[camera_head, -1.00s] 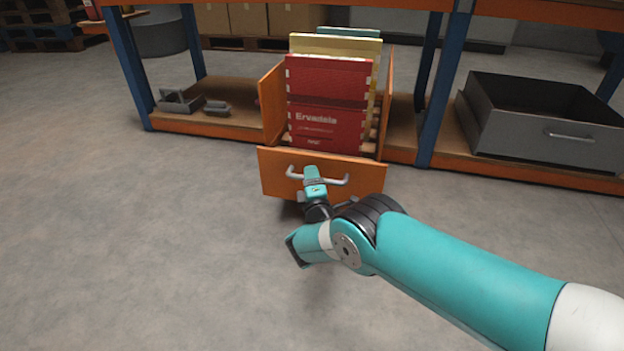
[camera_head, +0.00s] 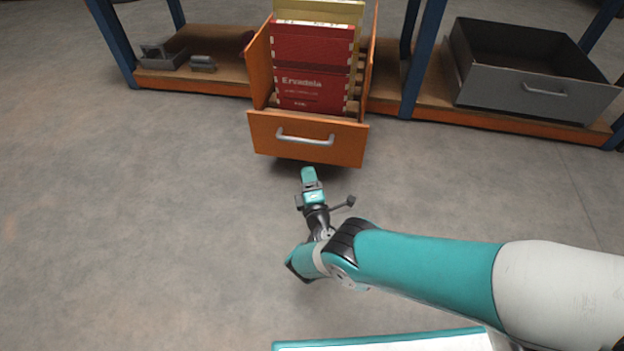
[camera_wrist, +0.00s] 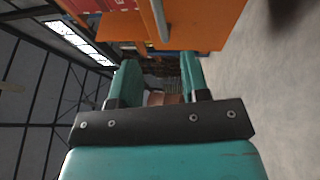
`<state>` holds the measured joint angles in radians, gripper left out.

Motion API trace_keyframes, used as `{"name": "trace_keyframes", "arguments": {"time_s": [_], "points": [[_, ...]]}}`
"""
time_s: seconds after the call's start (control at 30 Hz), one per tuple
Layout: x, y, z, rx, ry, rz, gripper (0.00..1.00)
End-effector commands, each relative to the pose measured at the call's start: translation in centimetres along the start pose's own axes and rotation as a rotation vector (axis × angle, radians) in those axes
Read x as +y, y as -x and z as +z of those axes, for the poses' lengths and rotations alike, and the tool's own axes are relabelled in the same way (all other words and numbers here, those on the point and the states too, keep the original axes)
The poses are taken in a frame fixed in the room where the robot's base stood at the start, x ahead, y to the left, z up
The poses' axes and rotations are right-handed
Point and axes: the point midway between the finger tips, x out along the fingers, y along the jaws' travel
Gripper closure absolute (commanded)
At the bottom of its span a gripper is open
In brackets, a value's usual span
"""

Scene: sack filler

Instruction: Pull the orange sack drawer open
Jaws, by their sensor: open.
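The orange sack drawer (camera_head: 345,143) stands pulled out from the low shelf, with its front panel toward me and red and yellow sacks (camera_head: 312,85) upright inside. Its pale bar handle (camera_head: 305,138) runs across the front. My gripper (camera_head: 309,180) is just below and in front of the handle, apart from it, and holds nothing. In the wrist view my gripper's two teal fingers (camera_wrist: 157,80) are spread with a gap between them. The orange drawer front (camera_wrist: 205,25) and handle (camera_wrist: 160,20) show beyond the fingertips, at the top.
A grey drawer (camera_head: 530,85) sits on the shelf at right. Small grey metal parts (camera_head: 165,58) lie on the shelf at left. Blue posts (camera_head: 423,60) flank the orange drawer. The concrete floor (camera_head: 130,220) in front is clear.

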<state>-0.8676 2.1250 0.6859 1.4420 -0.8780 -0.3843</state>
Motion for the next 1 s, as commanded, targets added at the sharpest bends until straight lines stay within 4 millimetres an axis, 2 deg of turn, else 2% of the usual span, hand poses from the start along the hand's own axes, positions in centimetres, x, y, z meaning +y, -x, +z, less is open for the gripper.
{"name": "trace_keyframes", "arguments": {"time_s": [0.03, 0.2, 0.37, 0.9, 1.0], "points": [[0.7, 0.8, 0.1, 0.001, 0.001, -0.002, 0.58], [0.3, 3.1, 0.0, 0.002, 0.0, 0.0, 0.58], [0.1, 4.1, 0.1, -0.001, 0.0, 0.0, 0.58], [0.0, 4.3, 0.0, -0.001, 0.0, 0.0, 0.58], [0.2, 3.7, 0.0, -0.01, -0.012, -0.007, 0.58]]}}
